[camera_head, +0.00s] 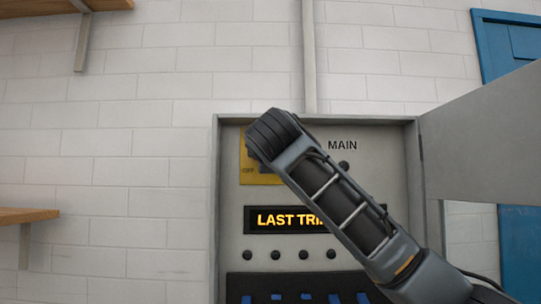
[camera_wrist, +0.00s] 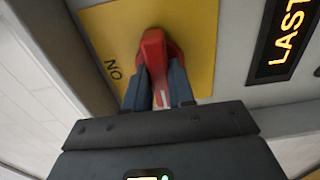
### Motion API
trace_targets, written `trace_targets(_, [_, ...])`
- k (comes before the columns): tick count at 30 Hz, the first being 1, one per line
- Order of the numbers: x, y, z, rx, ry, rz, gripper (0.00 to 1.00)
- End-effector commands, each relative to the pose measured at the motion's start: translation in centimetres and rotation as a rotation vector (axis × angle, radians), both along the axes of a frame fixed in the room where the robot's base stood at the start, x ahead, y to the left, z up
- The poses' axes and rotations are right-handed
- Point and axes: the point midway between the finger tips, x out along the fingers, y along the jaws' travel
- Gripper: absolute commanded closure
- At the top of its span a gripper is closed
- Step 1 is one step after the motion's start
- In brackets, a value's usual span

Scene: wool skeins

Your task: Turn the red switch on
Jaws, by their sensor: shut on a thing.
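The red switch (camera_wrist: 153,52) shows in the wrist view on a yellow plate (camera_wrist: 105,25), its handle reaching toward my gripper. My gripper (camera_wrist: 158,88) is shut on the handle, with one finger on each side of it. A label on the plate, beside the left finger, reads as "ON" turned around. My arm hides the red switch and my fingers there. I cannot tell the handle's exact angle.
The grey cabinet (camera_head: 216,200) has its door (camera_head: 485,130) swung open to the right. Below the plate are a lit display (camera_head: 280,219) reading "LAST TRI", partly covered by my arm, and several black buttons and blue switches. A wooden shelf (camera_head: 25,215) is at the left.

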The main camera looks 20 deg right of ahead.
Motion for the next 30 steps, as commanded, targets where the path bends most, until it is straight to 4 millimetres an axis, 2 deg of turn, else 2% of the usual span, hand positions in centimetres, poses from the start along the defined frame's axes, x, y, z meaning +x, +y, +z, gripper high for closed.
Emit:
trace_targets(8, [0.06, 0.00, -0.08, 0.036, -0.010, 0.000, 1.00])
trace_targets(14, [0.10, 0.04, -0.26, 0.135, -0.041, 0.001, 1.00])
trace_targets(30, [0.10, 0.03, -0.21, 0.604, -0.194, 0.000, 1.00])
